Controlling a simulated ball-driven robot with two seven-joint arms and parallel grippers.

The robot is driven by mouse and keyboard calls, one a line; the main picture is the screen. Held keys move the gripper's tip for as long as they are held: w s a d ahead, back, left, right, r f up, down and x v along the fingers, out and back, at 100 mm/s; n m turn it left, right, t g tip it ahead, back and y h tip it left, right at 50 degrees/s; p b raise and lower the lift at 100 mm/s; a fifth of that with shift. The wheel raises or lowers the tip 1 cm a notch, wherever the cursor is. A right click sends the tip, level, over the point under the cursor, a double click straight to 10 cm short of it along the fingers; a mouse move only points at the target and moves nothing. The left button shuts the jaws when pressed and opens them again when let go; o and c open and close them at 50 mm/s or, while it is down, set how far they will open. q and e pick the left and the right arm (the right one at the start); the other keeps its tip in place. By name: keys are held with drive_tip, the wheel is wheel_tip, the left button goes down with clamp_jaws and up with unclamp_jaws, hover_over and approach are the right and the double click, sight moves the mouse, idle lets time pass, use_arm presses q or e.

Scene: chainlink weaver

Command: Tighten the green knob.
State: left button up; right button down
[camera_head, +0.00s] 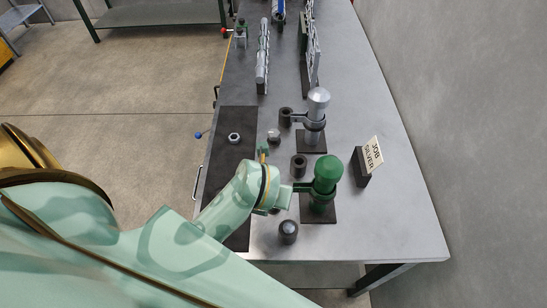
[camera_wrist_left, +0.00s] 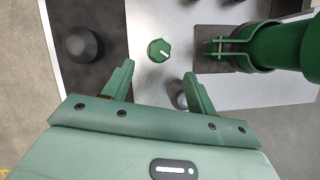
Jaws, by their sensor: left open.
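In the head view the left gripper (camera_head: 267,180) is left of the green cylinder. My right gripper is not in view.
A silver cylinder (camera_head: 318,103) on a like stand is behind, with dark cups (camera_head: 299,165) nearby. A dark domed piece (camera_head: 288,231) stands in front. A sign reading JOB SILVER (camera_head: 371,155) is at right. A hex nut (camera_head: 234,138) lies on the dark mat (camera_head: 238,118).

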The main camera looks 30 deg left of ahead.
use_arm(q)
drive_tip(key=b+x, duration=0.2)
drive_tip(key=x, duration=0.5)
drive_tip(key=shift+f, duration=0.1)
drive_tip(key=shift+w+f, duration=0.25)
drive_tip(key=shift+f, duration=0.2)
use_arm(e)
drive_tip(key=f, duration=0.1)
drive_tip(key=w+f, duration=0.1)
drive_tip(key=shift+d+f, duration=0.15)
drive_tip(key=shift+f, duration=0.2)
use_arm(q)
drive_tip(key=c, duration=1)
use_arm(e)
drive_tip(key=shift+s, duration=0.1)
use_arm(q)
drive_tip(key=shift+a+m, duration=0.1)
drive_tip(key=shift+m, duration=0.2)
